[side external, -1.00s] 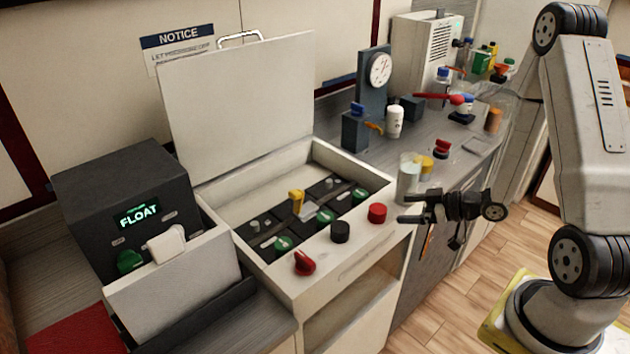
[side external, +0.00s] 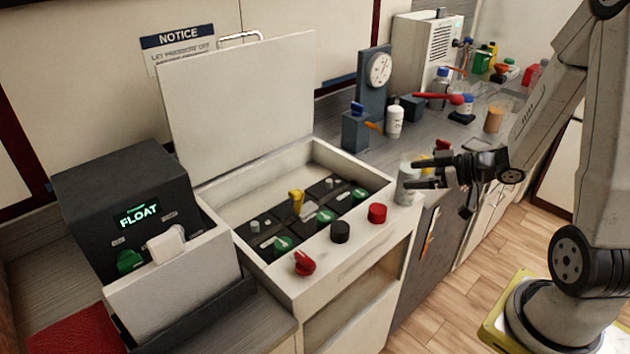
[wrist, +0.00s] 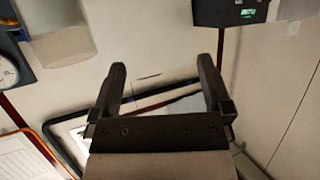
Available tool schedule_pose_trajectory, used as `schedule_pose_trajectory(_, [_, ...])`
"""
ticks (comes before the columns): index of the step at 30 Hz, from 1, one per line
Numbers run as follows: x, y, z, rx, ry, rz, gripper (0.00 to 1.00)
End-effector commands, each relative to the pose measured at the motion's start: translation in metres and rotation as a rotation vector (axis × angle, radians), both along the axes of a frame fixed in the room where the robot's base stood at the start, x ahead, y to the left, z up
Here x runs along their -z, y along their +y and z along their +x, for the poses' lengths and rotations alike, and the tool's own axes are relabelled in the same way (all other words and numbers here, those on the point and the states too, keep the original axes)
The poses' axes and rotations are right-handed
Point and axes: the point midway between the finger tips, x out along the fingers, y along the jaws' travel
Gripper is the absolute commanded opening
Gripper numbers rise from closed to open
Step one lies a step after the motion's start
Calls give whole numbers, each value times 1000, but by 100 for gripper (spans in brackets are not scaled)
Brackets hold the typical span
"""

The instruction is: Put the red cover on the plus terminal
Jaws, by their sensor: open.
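A round red cover (side external: 377,212) sits on the right part of the white box's front ledge, beside a similar black cover (side external: 340,232). The open white box (side external: 362,263) holds dark battery blocks with green caps (side external: 325,216) and small metal posts. I cannot tell which post is the plus terminal. My gripper (side external: 414,178) is open and empty, above and to the right of the red cover, apart from it. In the side view its fingers overlap a glass jar. In the wrist view my gripper (wrist: 162,66) has nothing between its fingers, and no cover shows there.
A red knob (side external: 304,263) is on the box's front ledge. A yellow-handled item (side external: 297,200) stands among the batteries. The raised lid (side external: 240,105) is behind them. A dark unit reading FLOAT (side external: 120,205) stands left. Bottles and a gauge (side external: 379,70) crowd the rear counter.

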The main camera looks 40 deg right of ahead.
Motion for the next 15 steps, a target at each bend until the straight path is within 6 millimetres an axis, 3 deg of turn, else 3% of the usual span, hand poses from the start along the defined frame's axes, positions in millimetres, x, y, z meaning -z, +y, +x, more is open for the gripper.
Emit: schedule_pose_trajectory(15, [15,37,4,-249,405,-15,100])
